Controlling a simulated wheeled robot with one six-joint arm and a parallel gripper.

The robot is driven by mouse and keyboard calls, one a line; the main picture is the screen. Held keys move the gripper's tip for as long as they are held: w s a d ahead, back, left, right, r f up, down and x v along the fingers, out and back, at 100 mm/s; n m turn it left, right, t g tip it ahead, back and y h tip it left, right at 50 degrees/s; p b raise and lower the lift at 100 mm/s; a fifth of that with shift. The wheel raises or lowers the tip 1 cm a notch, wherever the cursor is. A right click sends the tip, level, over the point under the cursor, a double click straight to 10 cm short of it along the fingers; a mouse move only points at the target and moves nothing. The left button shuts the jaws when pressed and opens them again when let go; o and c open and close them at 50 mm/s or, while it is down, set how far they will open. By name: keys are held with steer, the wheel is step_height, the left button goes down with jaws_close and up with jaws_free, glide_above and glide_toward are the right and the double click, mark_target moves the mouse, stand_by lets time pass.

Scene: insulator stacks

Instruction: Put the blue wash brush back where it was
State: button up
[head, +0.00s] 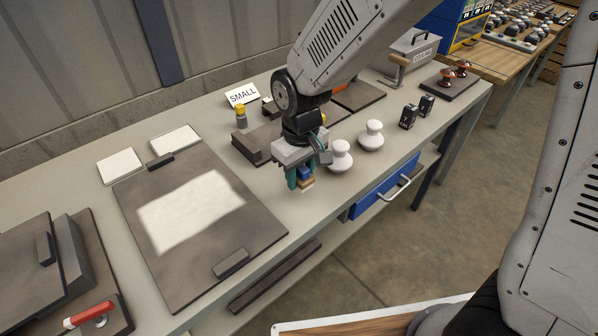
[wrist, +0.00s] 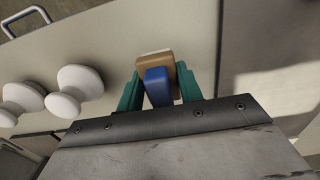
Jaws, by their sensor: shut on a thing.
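The blue wash brush (wrist: 157,84) has a blue grip and a tan block with a pale edge. My gripper (wrist: 160,95) is shut on it, with a green finger on each side. In the head view my gripper (head: 301,180) is low over the front part of the grey bench, and the brush (head: 306,174) shows between its fingers. I cannot tell whether the brush touches the bench top. Two white insulators (head: 341,156) stand just to the right of the gripper; they also show at the left in the wrist view (wrist: 80,82).
A dark board (head: 150,225) with a bright patch lies to the left. A dark block (head: 250,146), a yellow-capped bottle (head: 241,116) and a SMALL sign (head: 242,95) are behind the gripper. Two black boxes (head: 408,116) and brown insulators (head: 449,76) stand to the right.

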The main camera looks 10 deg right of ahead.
mark_target(299, 184)
steer(key=shift+w, duration=0.15)
steer(key=shift+a+f, duration=0.1)
steer(key=shift+f, duration=1.65)
steer(key=shift+f, duration=0.2)
steer(key=o, duration=1)
steer(key=shift+c, duration=0.2)
steer(key=shift+r, duration=0.15)
